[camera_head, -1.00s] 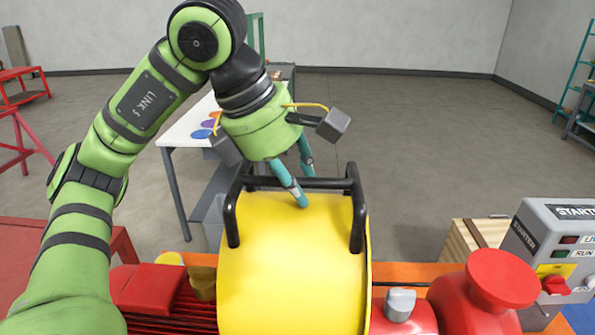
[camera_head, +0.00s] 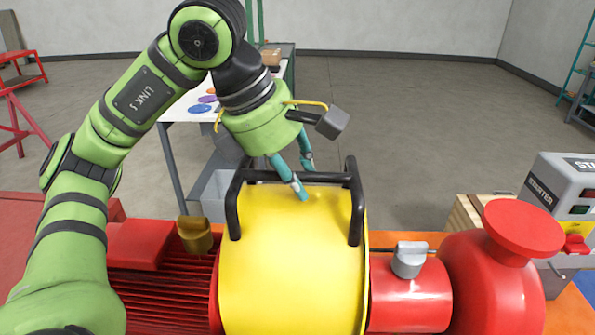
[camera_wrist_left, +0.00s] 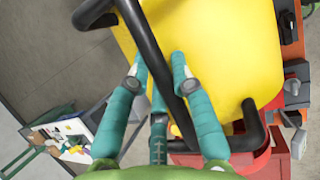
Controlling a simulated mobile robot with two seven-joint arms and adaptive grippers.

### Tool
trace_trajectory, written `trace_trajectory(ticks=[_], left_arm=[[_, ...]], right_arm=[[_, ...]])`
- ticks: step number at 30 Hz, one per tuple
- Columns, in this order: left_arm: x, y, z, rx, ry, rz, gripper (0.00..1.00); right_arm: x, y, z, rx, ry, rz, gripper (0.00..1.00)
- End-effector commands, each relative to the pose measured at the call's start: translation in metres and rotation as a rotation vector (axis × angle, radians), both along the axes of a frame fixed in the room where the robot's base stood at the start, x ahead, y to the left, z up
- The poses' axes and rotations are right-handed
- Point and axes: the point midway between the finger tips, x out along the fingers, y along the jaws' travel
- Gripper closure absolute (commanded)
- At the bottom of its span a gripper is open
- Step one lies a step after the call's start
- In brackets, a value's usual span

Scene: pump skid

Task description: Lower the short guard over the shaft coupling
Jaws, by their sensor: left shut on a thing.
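The short guard (camera_head: 290,265) is a yellow curved cover with a black handle frame (camera_head: 356,200) on top. In the head view it spans the gap between the red finned motor at left and the red pump at right. My left gripper (camera_head: 304,180) is shut on the guard's black handle. The shaft coupling is hidden behind the guard. I cannot tell whether the guard touches the base. My right gripper is not in view.
The finned red motor (camera_head: 160,285) is left of the guard. The red pump (camera_head: 490,270) and a grey-capped red part (camera_head: 410,295) are right. A grey starter box (camera_head: 560,200) stands at far right.

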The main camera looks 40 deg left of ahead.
Motion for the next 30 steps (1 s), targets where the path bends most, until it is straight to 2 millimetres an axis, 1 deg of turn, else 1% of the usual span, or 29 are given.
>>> trace_trajectory(ticks=[1, 12, 18, 24, 30], left_arm=[[0.0, 0.0, -0.008, -0.002, -0.006, 0.001, 1.0], [0.0, 0.0, -0.046, -0.003, -0.006, 0.0, 1.0], [0.0, 0.0, -0.062, -0.003, -0.005, 0.0, 1.0], [0.0, 0.0, -0.071, -0.003, -0.007, -0.001, 1.0], [0.0, 0.0, -0.072, -0.003, -0.007, 0.0, 1.0]], right_arm=[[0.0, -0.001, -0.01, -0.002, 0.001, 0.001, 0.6], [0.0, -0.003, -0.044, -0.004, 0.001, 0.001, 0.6], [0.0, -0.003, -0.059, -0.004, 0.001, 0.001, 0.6], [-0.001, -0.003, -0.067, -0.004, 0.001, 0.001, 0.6], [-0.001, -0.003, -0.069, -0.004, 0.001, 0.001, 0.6]])
